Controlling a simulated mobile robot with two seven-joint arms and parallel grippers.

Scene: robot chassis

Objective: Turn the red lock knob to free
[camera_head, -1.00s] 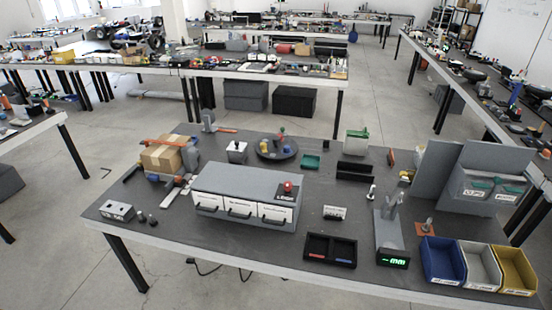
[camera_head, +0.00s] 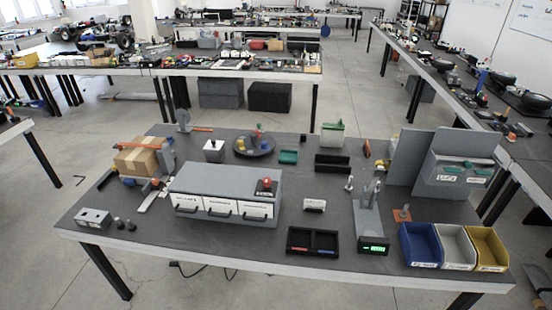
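A small red knob (camera_head: 267,182) sits on a dark labelled plate (camera_head: 264,192) on top of the grey drawer cabinet (camera_head: 225,180), near its right end. The cabinet has white drawer fronts with dark handles, and the drawers look closed. The knob is too small to tell which way it is turned. Neither of my grippers shows in the head view.
The cabinet stands on a dark table (camera_head: 150,235). A black two-part tray (camera_head: 313,241), a stand with a green display (camera_head: 373,247), and blue (camera_head: 420,247), white and yellow bins are to the right. A cardboard box (camera_head: 140,157) is behind left.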

